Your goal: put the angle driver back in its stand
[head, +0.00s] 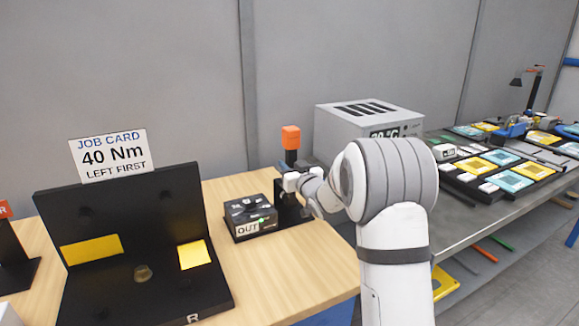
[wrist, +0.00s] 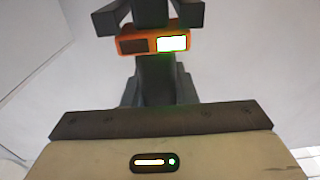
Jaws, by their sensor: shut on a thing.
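The angle driver (head: 291,138) stands upright in the head view, with an orange top above a dark body. My gripper (head: 291,181) is shut on its dark body, below the orange part. In the wrist view, the driver's orange band with a lit green-white display (wrist: 152,41) shows between and below the two dark fingertips of my gripper (wrist: 150,14). A black stand (head: 292,213) is directly below my gripper on the wooden bench. My gripper and wrist hide the driver's lower end, so I cannot tell whether it touches the stand.
A black box marked OUT (head: 250,216) is close left of the stand. A black fixture with yellow plates (head: 130,250) and a job card (head: 107,155) stand further left. A grey oven-like box (head: 368,125) is behind my arm. The bench front is clear.

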